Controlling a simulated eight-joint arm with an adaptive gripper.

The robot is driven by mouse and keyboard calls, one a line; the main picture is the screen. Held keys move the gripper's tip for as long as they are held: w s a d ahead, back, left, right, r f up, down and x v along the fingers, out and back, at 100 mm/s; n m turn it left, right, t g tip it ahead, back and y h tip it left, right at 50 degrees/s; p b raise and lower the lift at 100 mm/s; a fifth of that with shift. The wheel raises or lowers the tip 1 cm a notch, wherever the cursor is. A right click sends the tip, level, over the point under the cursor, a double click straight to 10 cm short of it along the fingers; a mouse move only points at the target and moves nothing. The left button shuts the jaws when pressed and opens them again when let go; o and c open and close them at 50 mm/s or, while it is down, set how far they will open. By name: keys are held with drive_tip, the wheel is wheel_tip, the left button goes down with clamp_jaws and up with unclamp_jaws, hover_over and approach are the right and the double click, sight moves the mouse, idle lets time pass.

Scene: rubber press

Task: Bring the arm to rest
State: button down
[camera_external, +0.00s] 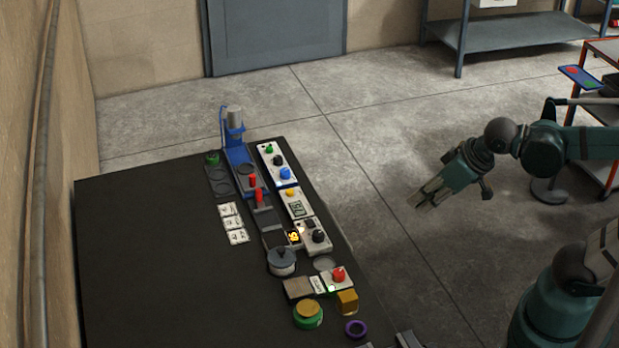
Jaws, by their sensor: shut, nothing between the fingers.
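My gripper (424,203) hangs over the open floor to the right of the dark table (130,260). It is shut, with its fingers together, pointing down and to the left, and nothing is between them. It is clear of the table and touches nothing that I can see. My dark green arm reaches in from the right edge of the picture.
On the table stand a blue press (237,150), control boxes with buttons (279,165), a grey pot (282,262), a green-and-yellow round piece (308,314) and a purple ring (356,328). A red-framed rack (602,60) stands at the right. Bare floor (370,120) lies between.

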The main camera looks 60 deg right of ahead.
drive_tip(key=shift+s+a+f+n+t+b, duration=0.1)
drive_tip(key=shift+s+f+n+t+b, duration=0.05)
drive_tip(key=shift+s+f+n, duration=0.45)
drive_tip(key=shift+s+a+f+n+t+b, duration=0.15)
drive_tip(key=shift+s+f+n, duration=0.2)
drive_tip(key=shift+s+n, duration=0.35)
drive_tip(key=shift+s, duration=0.1)
idle(0.3)
